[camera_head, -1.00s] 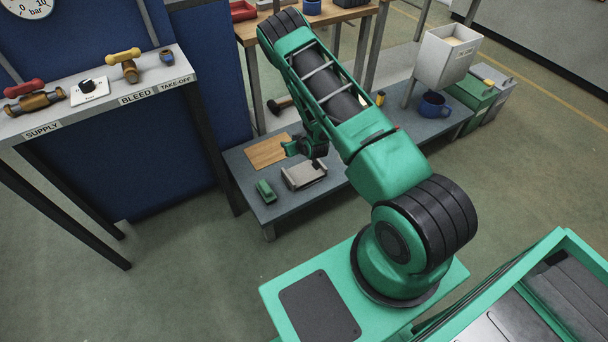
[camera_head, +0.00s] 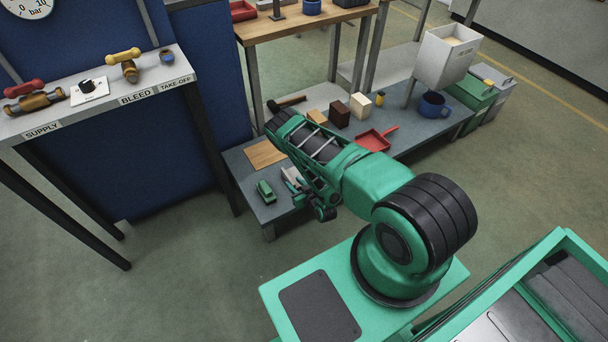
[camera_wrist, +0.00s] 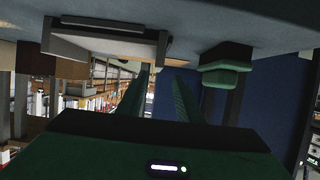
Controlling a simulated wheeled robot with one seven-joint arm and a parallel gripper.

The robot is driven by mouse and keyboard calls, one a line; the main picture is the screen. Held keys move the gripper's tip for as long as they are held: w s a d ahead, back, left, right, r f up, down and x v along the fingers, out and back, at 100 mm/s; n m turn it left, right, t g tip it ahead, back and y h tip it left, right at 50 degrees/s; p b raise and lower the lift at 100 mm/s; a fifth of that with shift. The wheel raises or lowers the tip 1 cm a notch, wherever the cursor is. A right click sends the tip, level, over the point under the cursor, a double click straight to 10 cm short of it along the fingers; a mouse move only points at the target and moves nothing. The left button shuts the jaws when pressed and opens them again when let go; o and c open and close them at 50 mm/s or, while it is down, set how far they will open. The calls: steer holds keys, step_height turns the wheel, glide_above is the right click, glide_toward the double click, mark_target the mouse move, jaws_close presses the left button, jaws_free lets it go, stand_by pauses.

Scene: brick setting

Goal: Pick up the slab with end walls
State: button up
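The slab with end walls (camera_head: 291,176) is a grey piece on the low bench, partly hidden behind my arm in the head view. In the wrist view, which is upside down, the slab (camera_wrist: 100,48) hangs at the upper left, its raised ends showing. My gripper (camera_wrist: 163,74) has its two green fingers apart with nothing between them. The fingers point past the slab's side, and no contact shows. In the head view my gripper (camera_head: 325,212) is at the front edge of the bench, its fingers too small to make out.
A green block (camera_head: 265,191) lies left of the slab, with a wooden board (camera_head: 265,154) behind. A red dustpan (camera_head: 375,140), a dark brown block (camera_head: 340,116), a cream block (camera_head: 361,106) and a blue mug (camera_head: 433,105) stand farther right on the bench (camera_head: 247,193).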

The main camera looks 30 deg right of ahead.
mark_target(288, 177)
steer(key=shift+d+x, duration=0.15)
steer(key=shift+x, duration=1.85)
steer(key=shift+d+x, duration=0.1)
steer(key=shift+x, duration=1.85)
steer(key=shift+c, duration=0.4)
jaws_close()
